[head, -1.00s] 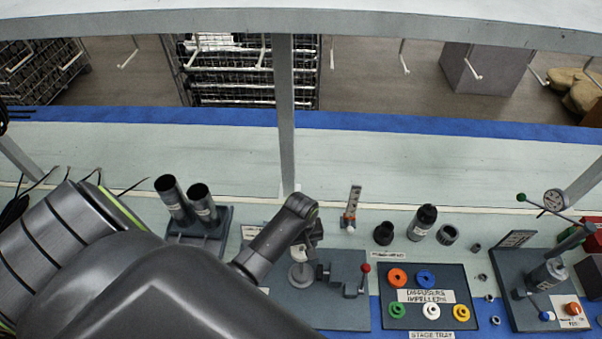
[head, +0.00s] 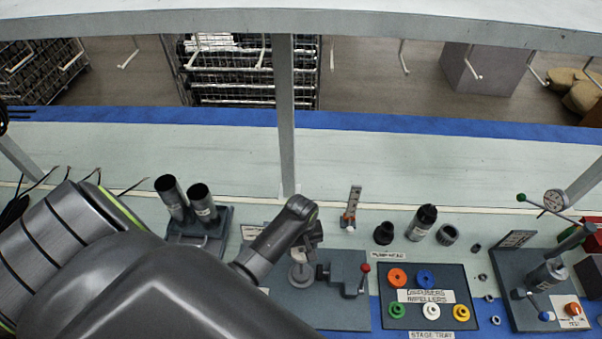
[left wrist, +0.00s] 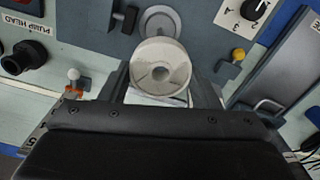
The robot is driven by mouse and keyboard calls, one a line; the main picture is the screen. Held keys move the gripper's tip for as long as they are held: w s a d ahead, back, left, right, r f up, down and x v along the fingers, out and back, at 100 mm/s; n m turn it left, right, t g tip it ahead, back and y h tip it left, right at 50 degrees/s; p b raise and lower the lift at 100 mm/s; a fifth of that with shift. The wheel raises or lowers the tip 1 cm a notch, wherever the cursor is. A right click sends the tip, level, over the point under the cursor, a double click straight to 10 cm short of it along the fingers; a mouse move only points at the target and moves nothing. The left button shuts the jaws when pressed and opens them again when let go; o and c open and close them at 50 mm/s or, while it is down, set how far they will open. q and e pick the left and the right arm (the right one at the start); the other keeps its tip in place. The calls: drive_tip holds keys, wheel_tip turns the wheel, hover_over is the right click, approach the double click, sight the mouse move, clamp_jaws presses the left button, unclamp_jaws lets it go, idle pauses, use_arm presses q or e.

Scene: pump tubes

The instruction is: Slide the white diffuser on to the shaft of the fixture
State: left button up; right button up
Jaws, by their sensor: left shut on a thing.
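The white diffuser (left wrist: 160,66) is a round cup-like ring. In the left wrist view it sits between the two fingers of my left gripper (left wrist: 163,82), which is shut on it. The fixture (head: 335,312) is a dark grey plate with a light round disc (head: 301,274), and my left gripper (head: 304,247) is just above and behind that disc in the head view. The disc also shows in the left wrist view (left wrist: 161,19), partly covered by the diffuser. I cannot make out the shaft or whether the diffuser is around it. My right gripper is not in view.
A grey clamp block with a red-knobbed lever (head: 365,268) stands on the fixture, right of the disc. The stage tray (head: 389,281) with several coloured rings lies further right. A stand with two dark tubes (head: 188,205) is at the left. Black pump parts (head: 384,234) stand behind the tray.

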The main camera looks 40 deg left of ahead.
use_arm(q)
drive_tip(key=shift+f+b, duration=0.5)
drive_tip(key=shift+f, duration=0.4)
drive_tip(key=o, duration=1.1)
drive_tip(key=shift+c, duration=0.2)
wheel_tip(320, 180, up, 18)
drive_tip(key=p, duration=0.1)
drive_tip(key=shift+f+p, duration=0.2)
drive_tip(key=shift+p, duration=0.15)
drive_tip(key=shift+f, duration=0.1)
